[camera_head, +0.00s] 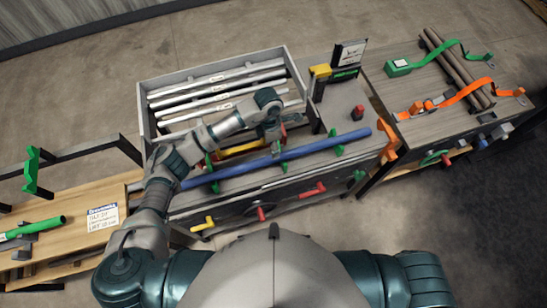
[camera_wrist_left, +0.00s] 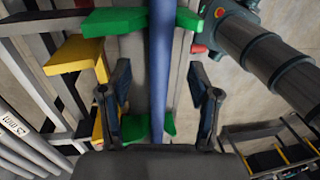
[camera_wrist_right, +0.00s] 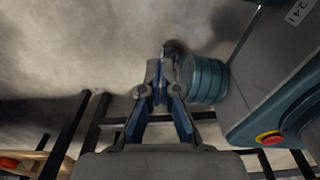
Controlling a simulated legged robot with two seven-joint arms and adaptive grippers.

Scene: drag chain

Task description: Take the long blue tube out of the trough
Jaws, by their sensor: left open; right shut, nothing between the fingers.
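The long blue tube (camera_head: 300,152) lies along the front of the workbench, through several green brackets (camera_head: 337,143). In the left wrist view the tube (camera_wrist_left: 160,50) runs up the middle, over a grey channel that looks like the trough (camera_wrist_left: 133,70). My left gripper (camera_head: 272,140) is above the bench near the tube's middle. In the left wrist view my left gripper (camera_wrist_left: 162,100) is open, one finger on each side of the tube, not closed on it. My right gripper (camera_wrist_right: 161,95) is shut and empty, over bare floor; the head view does not show it.
A grey tray (camera_head: 142,100) of metal bars stands behind the tube. A yellow piece (camera_head: 240,150) lies close behind the tube. Red and yellow handles (camera_head: 312,190) stick out of the bench front. A wooden bench (camera_head: 110,190) stands left, another table (camera_head: 440,110) right.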

